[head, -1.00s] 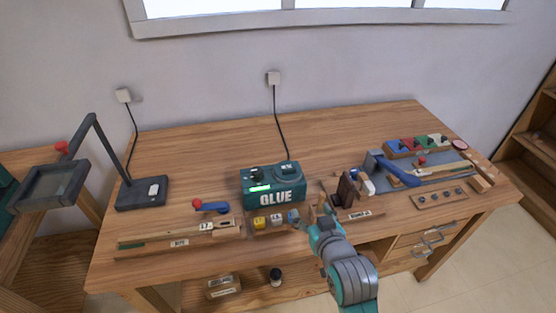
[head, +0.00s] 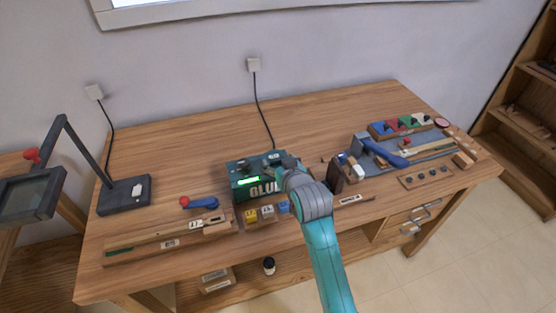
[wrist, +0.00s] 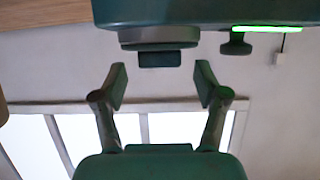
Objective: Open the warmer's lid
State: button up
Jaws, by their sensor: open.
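The glue warmer (head: 243,186) is a teal box with a lit green strip and white lettering, standing mid-bench. My arm covers its right part in the head view. In the wrist view, which looks upside down, the warmer's body (wrist: 205,14) spans the top edge. A dark grey round lid (wrist: 160,37) with a small block-like tab (wrist: 160,59) sits against it, seemingly closed. My gripper (wrist: 162,78) is open, its two fingers apart with the tab just ahead of the gap, not visibly touching. In the head view the fingertips are hard to make out.
Small yellow, grey and blue pots (head: 266,211) stand in front of the warmer. A dark knob (wrist: 236,44) sits beside the lid. A dark brown block (head: 336,177) stands to the right. A magnifier stand (head: 124,195) is at left. The back of the bench is clear.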

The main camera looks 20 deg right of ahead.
jog(key=shift+x, duration=0.8)
jog(key=shift+c, duration=0.3)
grip_shut()
jog(key=d, duration=0.7)
jog(key=shift+d, duration=0.3)
jog(key=shift+o, duration=0.3)
grip_release()
jog(key=shift+s, duration=0.1)
